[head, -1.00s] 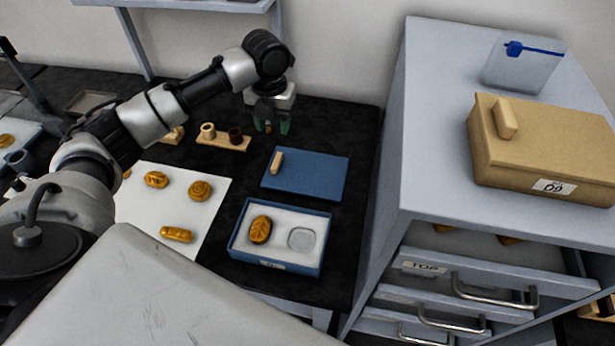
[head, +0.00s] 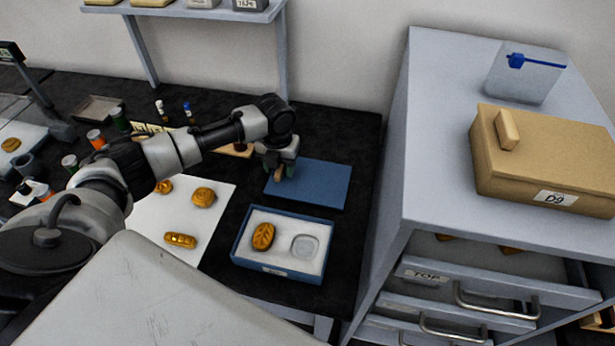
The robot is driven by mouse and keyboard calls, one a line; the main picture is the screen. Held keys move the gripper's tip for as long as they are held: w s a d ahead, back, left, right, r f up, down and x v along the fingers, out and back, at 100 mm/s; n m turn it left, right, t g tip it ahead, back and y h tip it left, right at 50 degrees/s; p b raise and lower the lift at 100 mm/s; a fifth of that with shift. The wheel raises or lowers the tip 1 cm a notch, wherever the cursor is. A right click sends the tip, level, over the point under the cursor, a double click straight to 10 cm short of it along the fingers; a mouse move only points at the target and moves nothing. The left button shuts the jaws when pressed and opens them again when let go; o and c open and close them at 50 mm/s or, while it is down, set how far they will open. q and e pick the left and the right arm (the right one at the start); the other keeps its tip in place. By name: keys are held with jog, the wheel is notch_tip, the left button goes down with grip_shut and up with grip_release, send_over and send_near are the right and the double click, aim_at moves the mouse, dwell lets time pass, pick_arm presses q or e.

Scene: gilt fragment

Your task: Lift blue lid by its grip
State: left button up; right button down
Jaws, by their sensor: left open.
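The blue lid (head: 320,186) lies flat on the black table, behind the open blue box (head: 286,272). Its small wooden grip (head: 279,174) stands near the lid's left end and is partly hidden by my left gripper. My left gripper (head: 281,174) points down over the left end of the lid, its fingers open and around or right beside the grip; I cannot tell if they touch it. My right gripper is not in view.
A white sheet (head: 212,222) with several gilt pieces lies to the left. A grey drawer cabinet (head: 432,150) carrying a tan box (head: 550,155) stands close on the right. A shelf (head: 190,12) hangs behind.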

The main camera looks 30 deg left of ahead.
pick_arm(q)
jog(key=shift+f, duration=0.15)
jog(key=shift+c, duration=0.3)
grip_shut()
jog(key=shift+r, duration=0.5)
jog(key=r, duration=0.2)
jog(key=s+r+b, duration=0.1)
jog(key=shift+d+r, duration=0.35)
jog(key=s+d+r+p, duration=0.2)
jog(key=s+r+p, duration=0.1)
jog(key=r, duration=0.3)
jog(key=s+d+r+p, duration=0.3)
jog(key=s+r+p, duration=0.1)
jog(key=s+r, duration=0.2)
jog(key=shift+d+r, duration=0.2)
jog(key=shift+d, duration=0.05)
